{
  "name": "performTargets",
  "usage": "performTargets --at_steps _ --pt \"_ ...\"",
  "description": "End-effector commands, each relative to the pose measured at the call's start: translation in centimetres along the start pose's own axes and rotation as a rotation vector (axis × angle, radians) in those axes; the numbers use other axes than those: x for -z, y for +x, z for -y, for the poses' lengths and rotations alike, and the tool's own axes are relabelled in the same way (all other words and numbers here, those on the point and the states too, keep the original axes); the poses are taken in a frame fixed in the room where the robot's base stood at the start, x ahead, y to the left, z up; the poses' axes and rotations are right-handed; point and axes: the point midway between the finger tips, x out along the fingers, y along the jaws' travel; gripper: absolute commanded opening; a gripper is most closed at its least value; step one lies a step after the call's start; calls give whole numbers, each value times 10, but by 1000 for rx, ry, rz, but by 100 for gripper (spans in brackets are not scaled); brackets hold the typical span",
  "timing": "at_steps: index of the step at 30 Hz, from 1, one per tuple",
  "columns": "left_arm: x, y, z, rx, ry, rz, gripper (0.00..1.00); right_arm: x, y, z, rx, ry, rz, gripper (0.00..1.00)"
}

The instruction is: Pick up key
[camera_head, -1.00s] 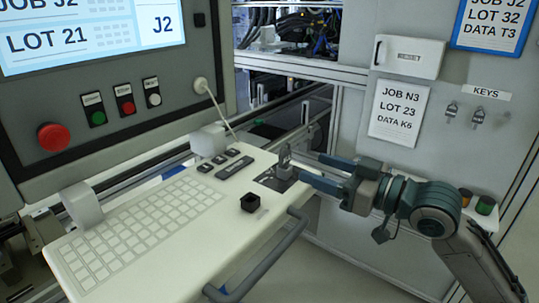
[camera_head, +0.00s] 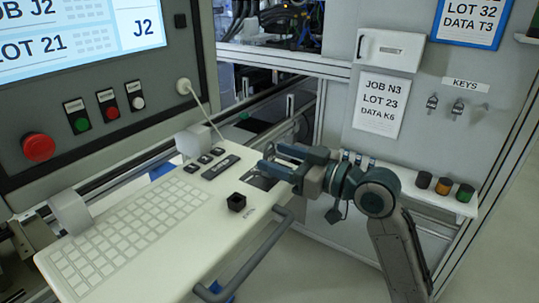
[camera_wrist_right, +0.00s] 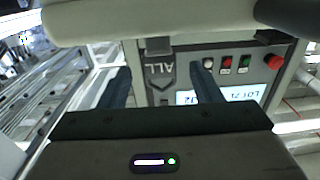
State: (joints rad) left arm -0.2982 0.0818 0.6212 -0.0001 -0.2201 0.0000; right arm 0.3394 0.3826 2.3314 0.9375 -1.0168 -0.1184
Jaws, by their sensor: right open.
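Two small metal keys hang under the KEYS label on the grey cabinet wall, a left key (camera_head: 432,103) and a right key (camera_head: 457,107). My right gripper (camera_head: 268,162) is open over the right end of the white console, well left of and below these keys. A small grey upright piece shows at its fingertips in the head view; I cannot tell exactly what it is. My left gripper is not in view.
The white console (camera_head: 120,270) carries a keyboard (camera_head: 125,230) and a small black box (camera_head: 236,202), with a grey rail along its front edge. A screen panel with a red button (camera_head: 39,148) stands at left. Coloured caps (camera_head: 443,186) sit on a ledge at right.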

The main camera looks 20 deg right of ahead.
Motion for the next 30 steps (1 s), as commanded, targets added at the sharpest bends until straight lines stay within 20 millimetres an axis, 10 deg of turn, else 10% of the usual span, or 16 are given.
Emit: performTargets --at_steps 21,30 --pt "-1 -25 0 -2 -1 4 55 2 43 0 1 0 0 58" --pt "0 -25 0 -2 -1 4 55 2 42 0 1 0 -1 7"
